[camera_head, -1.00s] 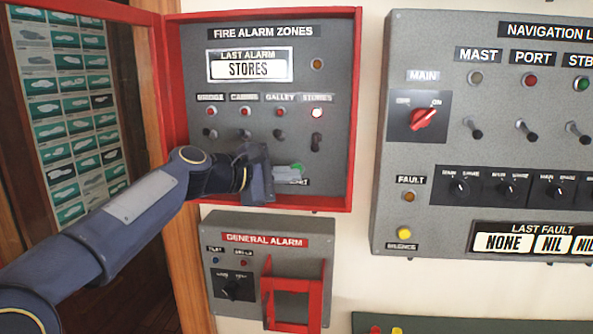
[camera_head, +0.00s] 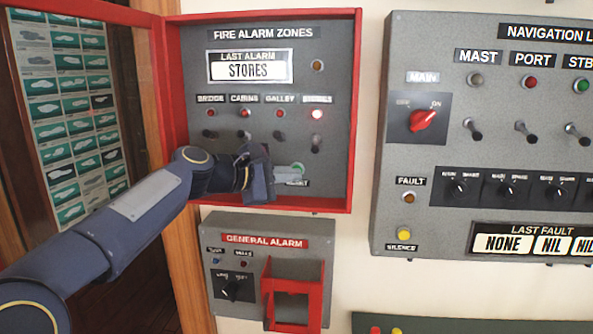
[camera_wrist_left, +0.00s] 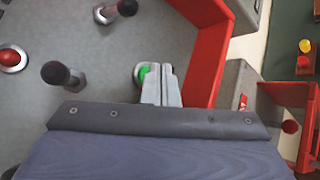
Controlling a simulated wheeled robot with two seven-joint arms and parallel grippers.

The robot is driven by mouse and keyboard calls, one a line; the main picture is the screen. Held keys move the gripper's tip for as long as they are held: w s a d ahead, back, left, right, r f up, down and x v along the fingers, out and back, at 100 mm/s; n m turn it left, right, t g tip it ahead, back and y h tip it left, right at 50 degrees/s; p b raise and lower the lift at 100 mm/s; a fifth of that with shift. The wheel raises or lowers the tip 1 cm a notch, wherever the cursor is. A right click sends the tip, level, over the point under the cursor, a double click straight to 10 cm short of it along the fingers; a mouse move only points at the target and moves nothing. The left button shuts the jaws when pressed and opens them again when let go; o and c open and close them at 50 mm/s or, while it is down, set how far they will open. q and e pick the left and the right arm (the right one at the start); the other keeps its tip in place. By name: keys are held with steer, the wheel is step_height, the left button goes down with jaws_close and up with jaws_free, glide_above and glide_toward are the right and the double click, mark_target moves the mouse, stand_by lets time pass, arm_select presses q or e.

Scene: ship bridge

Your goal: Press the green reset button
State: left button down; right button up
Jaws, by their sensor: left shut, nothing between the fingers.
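The green reset button (camera_head: 298,168) is low on the right part of the grey fire alarm panel (camera_head: 200,170), just above a small label. My left gripper (camera_head: 288,172) is shut and empty, with its fingertips at the button and partly covering it. In the left wrist view the shut fingers (camera_wrist_left: 161,82) overlap the green button (camera_wrist_left: 143,72), whose left part shows beside them. Whether the fingertips touch it or how far it is pressed I cannot tell. My right gripper is not in view.
A red frame (camera_head: 355,110) borders the fire alarm panel. Toggle switches (camera_head: 316,145) stick out above the button, and the STORES lamp (camera_head: 317,114) is lit. The general alarm box (camera_head: 270,255) is below, the navigation lights panel (camera_head: 440,215) to the right.

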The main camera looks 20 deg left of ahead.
arm_select(q)
steer(key=shift+w+a, duration=0.15)
steer(key=shift+w, duration=0.25)
stand_by(0.7)
steer(key=shift+s, duration=0.1)
steer(key=shift+s+d, duration=0.25)
steer(key=shift+s, duration=0.45)
steer(key=s, duration=0.1)
steer(key=s+d, duration=0.1)
steer(key=s, duration=0.2)
steer(key=shift+s+d+b, duration=0.25)
steer(key=shift+s+b, duration=0.1)
steer(key=shift+s, duration=0.05)
stand_by(0.7)
